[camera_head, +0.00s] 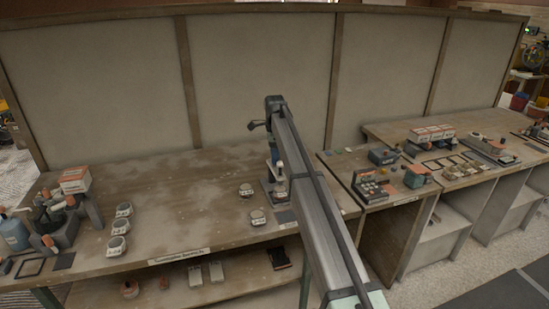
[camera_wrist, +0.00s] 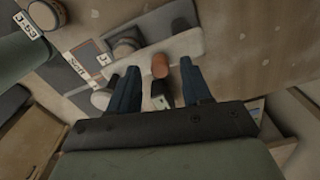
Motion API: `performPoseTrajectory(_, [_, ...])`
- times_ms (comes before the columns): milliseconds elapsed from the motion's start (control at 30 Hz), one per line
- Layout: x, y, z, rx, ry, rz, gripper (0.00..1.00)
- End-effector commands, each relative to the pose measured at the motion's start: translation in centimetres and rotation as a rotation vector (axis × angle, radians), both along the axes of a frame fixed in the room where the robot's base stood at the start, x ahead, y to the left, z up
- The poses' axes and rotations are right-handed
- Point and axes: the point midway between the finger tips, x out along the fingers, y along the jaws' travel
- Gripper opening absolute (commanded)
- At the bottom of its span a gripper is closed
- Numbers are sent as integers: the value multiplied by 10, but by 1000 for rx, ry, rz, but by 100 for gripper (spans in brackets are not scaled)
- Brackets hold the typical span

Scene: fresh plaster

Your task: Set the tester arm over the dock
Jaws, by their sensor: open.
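In the wrist view my gripper (camera_wrist: 160,66) is open, its two dark fingers pointing at a bench-top device. An orange-red capped part (camera_wrist: 160,68) shows between the fingertips, with no clear contact on it. This looks like part of the tester, which has a pale grey plate (camera_wrist: 178,45). A grey round part (camera_wrist: 123,49) sits on the plate's left side.
Two small round gauges (camera_head: 245,190) (camera_head: 257,217) stand left of the tester. Several more line the bench's left (camera_head: 118,226), near a clamp-like device (camera_head: 62,222). The wooden bench (camera_head: 180,200) is clear in the middle. A second bench (camera_head: 395,182) carrying devices adjoins at right.

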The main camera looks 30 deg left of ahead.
Motion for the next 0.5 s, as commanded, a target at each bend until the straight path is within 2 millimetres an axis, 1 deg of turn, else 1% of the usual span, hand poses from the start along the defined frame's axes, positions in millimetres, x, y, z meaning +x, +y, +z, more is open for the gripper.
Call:
performPoseTrajectory(300, [1,1,62,1,-2,0,48])
performPoseTrajectory(500, [1,1,97,1,-1,0,48])
